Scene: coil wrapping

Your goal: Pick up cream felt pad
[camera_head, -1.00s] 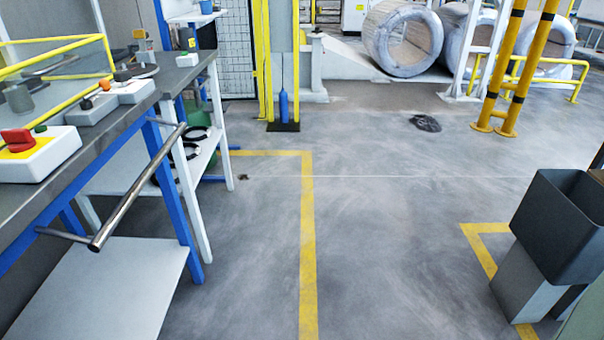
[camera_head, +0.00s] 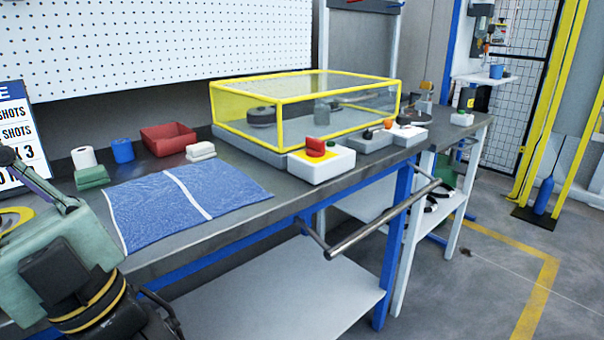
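A cream felt pad (camera_head: 201,151) lies on the grey workbench top (camera_head: 262,212), behind the blue cloth. It looks like a small folded or stacked pair of layers. It sits between a red bin and the yellow-framed guard box, with nothing on top of it. My arm shows at the lower left, well in front and left of the pad. I see no gripper fingertips in this view, and nothing of mine touches the pad.
Green pads (camera_head: 91,177), a white roll (camera_head: 84,158), a blue cup (camera_head: 123,151) and the red bin (camera_head: 169,138) stand nearby. A blue cloth (camera_head: 150,214) covers the front. The guard box (camera_head: 276,124), red-knob switch box (camera_head: 320,164) and rail (camera_head: 385,218) are right.

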